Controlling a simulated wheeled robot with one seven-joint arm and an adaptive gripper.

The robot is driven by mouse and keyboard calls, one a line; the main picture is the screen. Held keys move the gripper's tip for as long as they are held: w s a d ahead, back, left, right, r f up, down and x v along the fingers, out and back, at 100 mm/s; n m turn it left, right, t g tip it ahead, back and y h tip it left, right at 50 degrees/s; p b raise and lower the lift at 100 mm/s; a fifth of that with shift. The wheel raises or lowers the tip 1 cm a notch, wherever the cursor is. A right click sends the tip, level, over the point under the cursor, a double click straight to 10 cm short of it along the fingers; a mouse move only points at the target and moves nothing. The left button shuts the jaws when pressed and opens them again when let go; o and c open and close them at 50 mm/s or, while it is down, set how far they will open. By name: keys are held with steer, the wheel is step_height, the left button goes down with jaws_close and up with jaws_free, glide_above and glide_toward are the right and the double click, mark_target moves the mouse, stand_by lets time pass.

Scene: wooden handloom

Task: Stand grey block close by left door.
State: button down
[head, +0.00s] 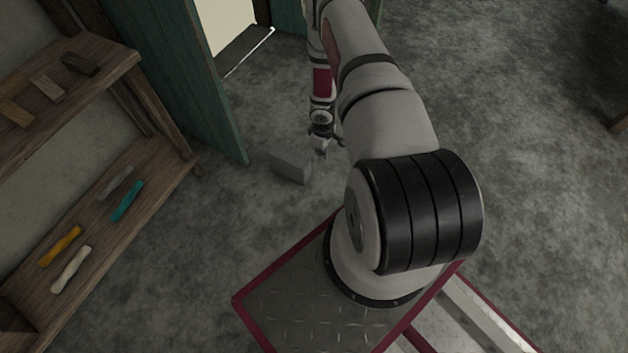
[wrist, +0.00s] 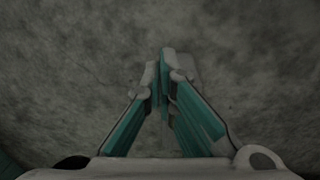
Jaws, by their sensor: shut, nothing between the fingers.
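The grey block (head: 290,167) is on the floor just right of the lower edge of the green left door (head: 195,75), with a small gap between them. My gripper (head: 322,152) is beside the block, a little to its right in the head view; I cannot tell whether they touch. In the wrist view my gripper (wrist: 164,58) has its teal-padded fingers together at the tips, with nothing held. A pale grey patch behind the fingertips there may be part of the block.
A wooden shelf unit (head: 150,160) stands at the left, with wooden pieces above and grey, teal, yellow and cream skeins below. A bright doorway (head: 228,25) opens behind the door. Bare concrete floor (head: 530,130) lies clear at the right.

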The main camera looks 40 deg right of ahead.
steer(key=shift+y, duration=0.3)
steer(key=s+f+b, duration=0.1)
steer(key=f+b, duration=0.1)
steer(key=f, duration=0.3)
steer(key=s+a+f+b, duration=0.1)
steer(key=f+b, duration=0.1)
steer(key=f, duration=0.3)
steer(key=f+b, duration=0.2)
steer(key=f, duration=0.3)
steer(key=shift+s+a+f, duration=0.15)
steer(key=shift+s+a, duration=0.15)
steer(key=shift+s, duration=0.1)
steer(key=shift+w+a+f+b, duration=0.15)
steer(key=shift+w+b, duration=0.25)
steer(key=shift+w, duration=0.05)
steer(key=shift+w+a+f+b, duration=0.1)
steer(key=shift+w+a+b, duration=0.05)
steer(key=shift+w+b, duration=0.25)
steer(key=shift+w+a+r+b, duration=0.1)
steer(key=shift+w+a+b, duration=0.15)
steer(key=shift+w, duration=0.3)
steer(key=shift+w+a+r+b, duration=0.15)
steer(key=shift+w+b, duration=0.15)
steer(key=shift+w, duration=0.2)
